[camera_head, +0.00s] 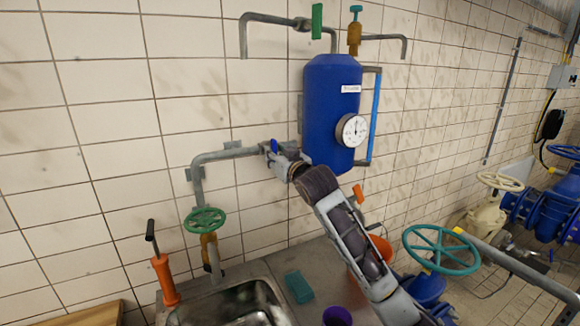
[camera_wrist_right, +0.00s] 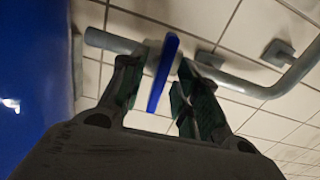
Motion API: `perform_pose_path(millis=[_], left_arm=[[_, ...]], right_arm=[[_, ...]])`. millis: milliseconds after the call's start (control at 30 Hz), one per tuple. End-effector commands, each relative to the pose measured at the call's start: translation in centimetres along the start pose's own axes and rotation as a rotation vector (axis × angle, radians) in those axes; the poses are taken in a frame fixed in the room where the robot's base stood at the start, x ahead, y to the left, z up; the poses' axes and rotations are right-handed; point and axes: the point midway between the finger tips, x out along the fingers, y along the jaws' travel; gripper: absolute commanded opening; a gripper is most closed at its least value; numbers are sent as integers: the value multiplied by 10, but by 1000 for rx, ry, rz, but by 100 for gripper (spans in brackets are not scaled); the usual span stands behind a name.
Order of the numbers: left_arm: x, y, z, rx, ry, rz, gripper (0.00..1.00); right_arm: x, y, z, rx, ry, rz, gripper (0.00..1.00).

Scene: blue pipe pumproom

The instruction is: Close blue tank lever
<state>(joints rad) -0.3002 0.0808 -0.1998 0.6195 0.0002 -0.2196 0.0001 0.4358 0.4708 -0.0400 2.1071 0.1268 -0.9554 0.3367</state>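The blue tank (camera_head: 328,105) hangs on the tiled wall in the head view. A grey pipe joins it at its lower left. The blue lever (camera_head: 274,146) sits on that pipe, just left of the tank. My right gripper (camera_head: 274,158) is at the lever, its arm reaching in from the lower right. In the right wrist view the blue lever (camera_wrist_right: 163,75) stands between the two fingertips of my open right gripper (camera_wrist_right: 156,85). Gaps show between the lever and the fingers. The tank also fills the left of the wrist view (camera_wrist_right: 30,70). My left gripper is not in view.
A pressure gauge (camera_head: 352,130) is on the tank's front. A green lever (camera_head: 317,20) is above it. The grey pipe (camera_head: 228,154) bends down to a green handwheel (camera_head: 205,220) over a sink (camera_head: 230,303). A teal handwheel (camera_head: 440,250) stands near my forearm.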

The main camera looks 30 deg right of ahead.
Motion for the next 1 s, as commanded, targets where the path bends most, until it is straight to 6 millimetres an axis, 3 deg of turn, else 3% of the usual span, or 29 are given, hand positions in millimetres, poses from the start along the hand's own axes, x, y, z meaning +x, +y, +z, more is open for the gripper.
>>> perform_pose_path(millis=[1000], left_arm=[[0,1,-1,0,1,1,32]], right_arm=[[-101,0,1,0,-3,0,32]])
